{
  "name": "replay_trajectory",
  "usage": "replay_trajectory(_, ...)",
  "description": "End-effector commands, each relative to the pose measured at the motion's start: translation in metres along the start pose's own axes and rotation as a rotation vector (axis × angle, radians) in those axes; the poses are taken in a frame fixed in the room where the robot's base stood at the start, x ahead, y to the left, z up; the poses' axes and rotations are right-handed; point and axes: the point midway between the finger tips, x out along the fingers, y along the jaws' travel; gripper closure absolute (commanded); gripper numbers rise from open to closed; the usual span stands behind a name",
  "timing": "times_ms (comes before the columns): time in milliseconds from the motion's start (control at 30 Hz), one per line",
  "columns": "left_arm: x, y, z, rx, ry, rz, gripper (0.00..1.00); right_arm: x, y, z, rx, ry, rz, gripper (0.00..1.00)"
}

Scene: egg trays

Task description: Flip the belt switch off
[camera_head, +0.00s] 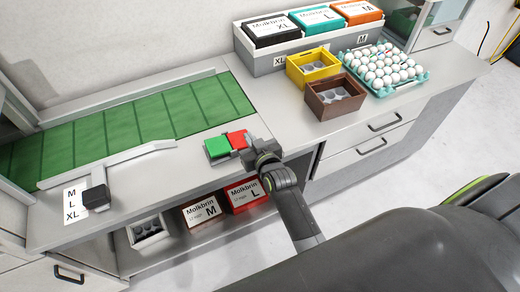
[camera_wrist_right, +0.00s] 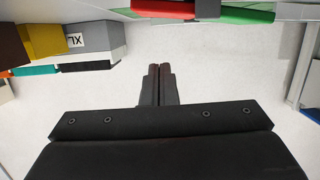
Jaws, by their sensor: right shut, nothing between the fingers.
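The belt switch is a small box on the counter with a green button (camera_head: 217,147) on the left and a red button (camera_head: 238,139) on the right. My right gripper (camera_head: 247,154) is at the right side of the switch, close to the red button; I cannot tell whether it touches. In the right wrist view my fingers (camera_wrist_right: 156,84) are shut together with nothing between them. The red part (camera_wrist_right: 163,9) and green part (camera_wrist_right: 247,15) of the switch show at the top edge there. The green belt (camera_head: 130,125) lies behind the switch. My left gripper is not in view.
A yellow box (camera_head: 291,73) and a brown box (camera_head: 314,105) stand to the right, beside a turquoise tray (camera_head: 382,92) of eggs. A grey rack (camera_head: 262,68) holds cartons behind. A black knob (camera_head: 96,198) sits at the left. Cartons (camera_head: 201,211) lie on the shelf below.

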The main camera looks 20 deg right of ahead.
Motion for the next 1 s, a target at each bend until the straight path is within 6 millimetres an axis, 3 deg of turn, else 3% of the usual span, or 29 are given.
replay_trajectory(200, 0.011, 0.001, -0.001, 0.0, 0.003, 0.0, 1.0, -0.035, 0.001, 0.002, 0.003, 0.002, 0.001, 1.0)
replay_trajectory(400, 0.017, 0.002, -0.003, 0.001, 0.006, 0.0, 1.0, -0.057, 0.002, 0.0, 0.002, 0.003, 0.001, 1.0)
replay_trajectory(1000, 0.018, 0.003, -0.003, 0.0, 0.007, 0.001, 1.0, -0.066, 0.002, -0.002, 0.0, 0.004, 0.0, 1.0)
